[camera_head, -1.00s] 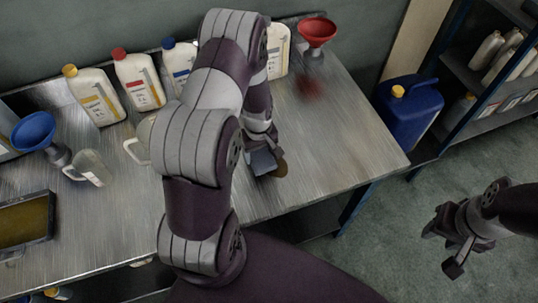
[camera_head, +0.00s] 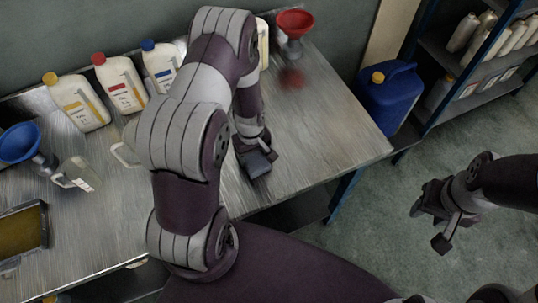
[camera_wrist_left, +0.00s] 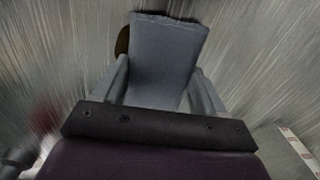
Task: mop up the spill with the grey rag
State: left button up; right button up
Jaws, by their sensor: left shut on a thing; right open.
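My left gripper (camera_head: 254,160) is shut on the grey rag (camera_wrist_left: 165,60), low at the metal bench top near its front edge. In the left wrist view the rag stands up between the two fingers as a blue-grey cloth. A dark brown patch of the spill (camera_wrist_left: 122,42) shows beside the rag's left edge there; the rag hides the rest. In the head view the spill is hidden behind the gripper and rag. My right gripper (camera_head: 436,226) is open and empty over the floor, right of the bench.
White bottles with yellow (camera_head: 76,103), red (camera_head: 122,86) and blue (camera_head: 160,66) caps line the wall. A red funnel (camera_head: 295,22), blue funnel (camera_head: 22,143), clear jug (camera_head: 78,173) and tray (camera_head: 45,225) stand on the bench. The bench's right part is bare.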

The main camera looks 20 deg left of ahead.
aim_at(279, 160)
pick_arm(q)
jog(key=a, duration=0.3)
jog(key=shift+s, duration=0.35)
jog(key=d+p, duration=0.1)
jog(key=d, duration=0.9)
jog(key=w+a, duration=0.1)
jog(key=a, duration=0.2)
jog(key=w+a, duration=0.1)
jog(key=a, duration=0.2)
jog(key=w+a+b, duration=0.1)
jog(key=w+a, duration=0.1)
jog(key=a, duration=0.2)
jog(key=d+p, duration=0.1)
jog(key=d, duration=0.9)
jog(key=a, duration=0.1)
jog(key=s+a, duration=0.1)
jog(key=a, duration=0.1)
jog(key=s+a, duration=0.1)
jog(key=a, duration=0.1)
jog(key=shift+a+p, duration=0.15)
jog(key=shift+p, duration=0.25)
